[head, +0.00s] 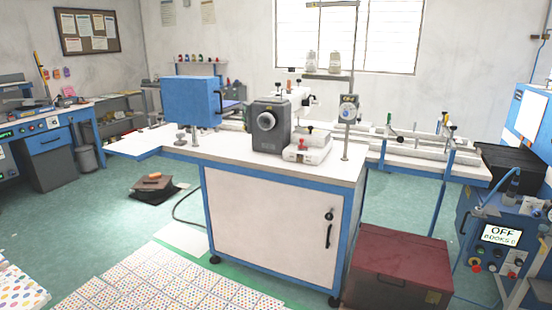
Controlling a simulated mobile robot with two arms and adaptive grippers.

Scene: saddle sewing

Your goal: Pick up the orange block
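A small orange block (154,176) lies on top of a low dark brown object (149,188) on the green floor, left of the white and blue sewing bench (270,220). It looks small from here, and its exact shape is hard to tell. Neither of my grippers is in view.
A dark red chest (398,262) stands in front of the bench on the right. Dotted sheets (165,280) cover the floor in front. A blue workbench (50,138) and a grey bin (88,159) stand at the left. Green floor is open around the brown object.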

